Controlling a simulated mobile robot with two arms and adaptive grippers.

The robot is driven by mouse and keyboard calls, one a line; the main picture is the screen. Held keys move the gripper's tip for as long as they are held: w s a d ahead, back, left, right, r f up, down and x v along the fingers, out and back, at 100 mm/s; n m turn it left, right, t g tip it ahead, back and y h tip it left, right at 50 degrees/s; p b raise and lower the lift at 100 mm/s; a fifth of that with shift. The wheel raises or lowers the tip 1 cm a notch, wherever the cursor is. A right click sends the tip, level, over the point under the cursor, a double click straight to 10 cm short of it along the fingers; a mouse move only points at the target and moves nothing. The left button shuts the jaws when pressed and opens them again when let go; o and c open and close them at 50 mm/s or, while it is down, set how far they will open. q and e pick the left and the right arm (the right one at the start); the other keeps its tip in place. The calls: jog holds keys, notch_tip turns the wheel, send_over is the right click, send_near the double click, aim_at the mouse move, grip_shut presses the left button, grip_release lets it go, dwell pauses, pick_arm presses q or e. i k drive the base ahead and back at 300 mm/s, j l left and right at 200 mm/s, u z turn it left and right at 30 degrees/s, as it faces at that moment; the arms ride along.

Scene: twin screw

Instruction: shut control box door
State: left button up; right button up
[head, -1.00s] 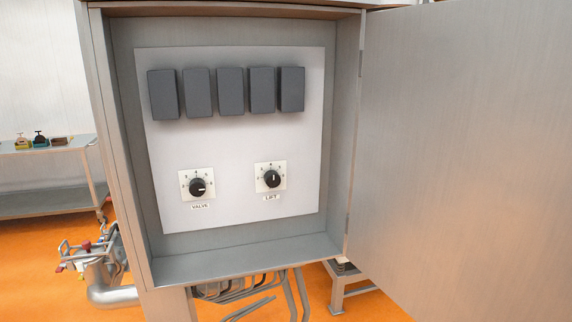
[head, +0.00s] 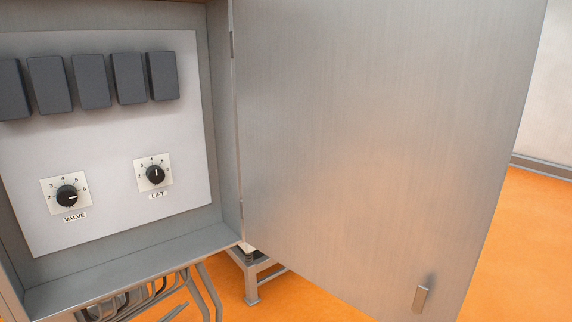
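The control box (head: 224,130) stands at the left of the head view with its front open. Its metal door (head: 370,130) is swung wide open to the right on hinges along the box's right edge. A small upright handle (head: 421,298) sits near the door's lower outer corner. Inside the box, a pale panel (head: 110,140) carries several dark grey blocks, a VALVE knob (head: 67,196) and a LIFT knob (head: 155,175). The box's left side is cut off by the picture. Neither of my grippers is in view.
Bent pipes (head: 150,296) run below the box. A metal stand leg (head: 252,285) is on the orange floor under the hinge side. Open orange floor (head: 520,250) lies right of the door, up to a pale wall (head: 550,90).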

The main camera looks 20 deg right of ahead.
aim_at(377, 138)
jog(key=l+u, duration=0.35)
jog(key=l, duration=0.6)
jog(key=l+u, duration=0.3)
jog(key=l, duration=0.65)
